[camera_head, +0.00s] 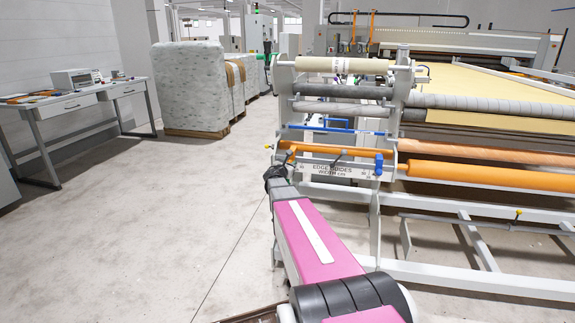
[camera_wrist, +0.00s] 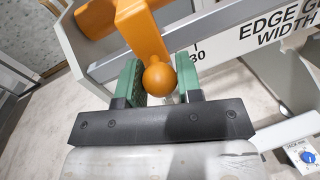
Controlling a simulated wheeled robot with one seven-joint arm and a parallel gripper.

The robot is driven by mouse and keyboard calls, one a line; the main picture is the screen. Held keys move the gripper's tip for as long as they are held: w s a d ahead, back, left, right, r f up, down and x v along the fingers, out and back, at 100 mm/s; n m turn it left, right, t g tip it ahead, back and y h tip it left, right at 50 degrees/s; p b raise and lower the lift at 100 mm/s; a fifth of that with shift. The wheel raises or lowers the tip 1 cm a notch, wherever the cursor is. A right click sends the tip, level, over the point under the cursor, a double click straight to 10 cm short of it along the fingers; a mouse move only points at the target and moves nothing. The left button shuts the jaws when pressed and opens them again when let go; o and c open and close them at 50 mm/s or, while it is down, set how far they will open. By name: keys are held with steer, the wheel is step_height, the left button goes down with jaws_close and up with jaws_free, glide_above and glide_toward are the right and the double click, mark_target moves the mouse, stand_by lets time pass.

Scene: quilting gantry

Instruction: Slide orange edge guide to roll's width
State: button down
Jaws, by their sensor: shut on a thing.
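A white scale plate (camera_wrist: 236,32) lettered for edge guides and width runs behind, with the 30 mark just right of the guide. In the head view the scale plate (camera_head: 328,168) runs below the orange rail (camera_head: 338,150). The cream roll (camera_head: 342,65) lies across the top of the frame. My arm hides much of the guide there.
A blue guide part (camera_head: 379,163) hangs at the rail's right end. Grey rollers (camera_head: 342,107) and a large orange roller (camera_head: 490,176) belong to the machine. A blue dial (camera_wrist: 308,157) is at the wrist view's lower right. The floor (camera_head: 150,235) to the left is clear.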

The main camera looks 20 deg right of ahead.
steer(key=c, duration=0.8)
jaws_free()
steer(key=shift+a, duration=0.1)
steer(key=v, duration=1)
steer(key=shift+s+a, duration=0.2)
steer(key=shift+s, duration=0.05)
